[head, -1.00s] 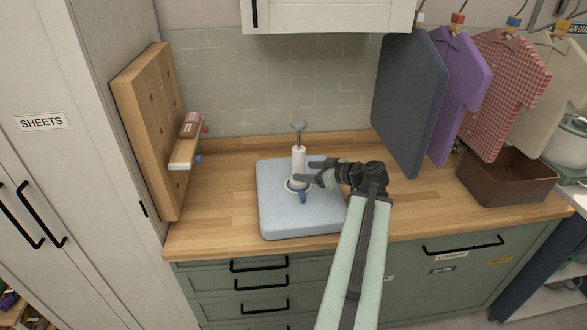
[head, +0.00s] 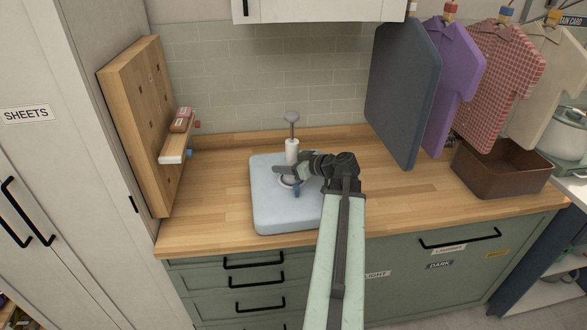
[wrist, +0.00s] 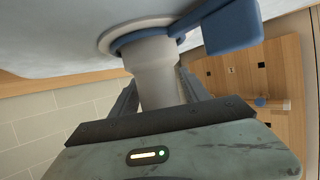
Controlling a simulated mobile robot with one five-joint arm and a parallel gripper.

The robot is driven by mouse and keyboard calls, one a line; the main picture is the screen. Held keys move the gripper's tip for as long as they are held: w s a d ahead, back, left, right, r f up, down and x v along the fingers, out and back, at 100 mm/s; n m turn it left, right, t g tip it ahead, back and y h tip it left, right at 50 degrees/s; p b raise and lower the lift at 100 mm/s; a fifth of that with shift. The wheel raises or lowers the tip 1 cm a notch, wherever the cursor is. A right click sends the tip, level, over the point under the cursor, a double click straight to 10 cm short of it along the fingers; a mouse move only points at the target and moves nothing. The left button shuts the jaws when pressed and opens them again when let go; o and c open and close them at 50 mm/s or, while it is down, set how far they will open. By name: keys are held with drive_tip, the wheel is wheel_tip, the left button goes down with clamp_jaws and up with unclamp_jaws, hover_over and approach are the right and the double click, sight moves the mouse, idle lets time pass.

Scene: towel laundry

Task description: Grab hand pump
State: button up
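The hand pump (head: 291,152) is white with a grey knob on a thin rod. It stands upright on the pale blue, cushion-like block (head: 265,216) on the counter. A blue part (head: 297,190) hangs at its base. My gripper (head: 284,170) is at the pump's lower body, coming from the right. In the wrist view, the pump's white body (wrist: 155,75) lies between my two fingers, and its ring and blue outlet (wrist: 232,30) show above. The fingers lie close along both sides. I cannot tell whether they press on it.
A wooden pegboard (head: 140,125) with a small shelf stands at the left. Hanging garments (head: 455,70) and a brown bin (head: 500,172) are at the right. The counter (head: 205,210) is clear left of the block. Green drawers lie below.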

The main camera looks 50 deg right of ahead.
clamp_jaws()
